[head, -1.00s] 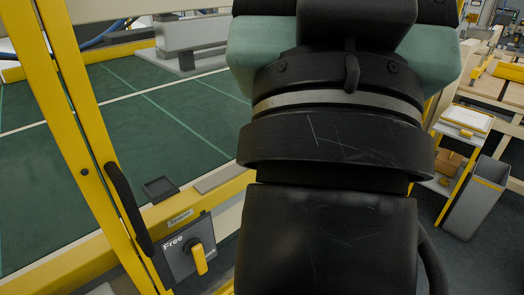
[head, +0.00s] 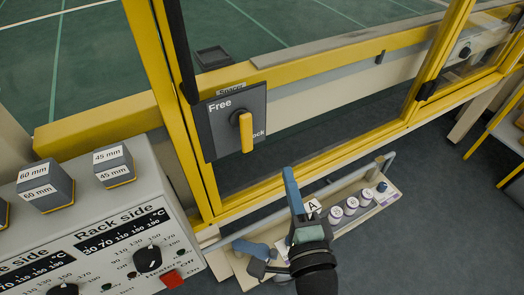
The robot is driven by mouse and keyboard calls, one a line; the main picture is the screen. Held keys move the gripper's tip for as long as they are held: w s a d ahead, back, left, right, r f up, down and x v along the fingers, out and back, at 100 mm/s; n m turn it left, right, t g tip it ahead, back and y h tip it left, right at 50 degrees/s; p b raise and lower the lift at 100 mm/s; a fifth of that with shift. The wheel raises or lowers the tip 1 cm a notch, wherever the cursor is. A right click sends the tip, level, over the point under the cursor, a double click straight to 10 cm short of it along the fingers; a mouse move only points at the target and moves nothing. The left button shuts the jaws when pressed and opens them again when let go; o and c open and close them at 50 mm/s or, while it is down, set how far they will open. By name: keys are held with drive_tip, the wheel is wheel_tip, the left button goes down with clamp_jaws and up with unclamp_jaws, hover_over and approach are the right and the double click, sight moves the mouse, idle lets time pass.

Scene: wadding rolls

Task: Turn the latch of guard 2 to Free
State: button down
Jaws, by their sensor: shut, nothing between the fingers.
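The latch (head: 246,133) is a yellow handle on a dark plate (head: 222,143) fixed to the yellow guard frame. Its handle hangs straight down in the picture. The small label above seems to read "Spacer"; I see no number 2. My gripper (head: 290,178) is below and right of the latch in the picture, apart from it. Its blue finger part points up; it is shut and empty.
A grey control box (head: 120,225) with dials and a red switch stands at lower left, with dark blocks marked 45 mm (head: 114,166) and 60 mm (head: 45,186) on it. A low shelf (head: 368,204) with several white rolls or jars lies right of my gripper. Yellow guard posts (head: 170,100) flank the latch.

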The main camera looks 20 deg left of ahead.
sight(247, 134)
drive_tip(key=shift+r, duration=0.1)
drive_tip(key=x, duration=0.3)
drive_tip(key=a+p+x, duration=0.1)
drive_tip(key=x, duration=0.2)
drive_tip(key=s+a+p+x, duration=0.1)
drive_tip(key=x, duration=0.2)
drive_tip(key=shift+r, duration=0.1)
drive_tip(key=shift+s+a, duration=0.5)
drive_tip(key=shift+s, duration=0.1)
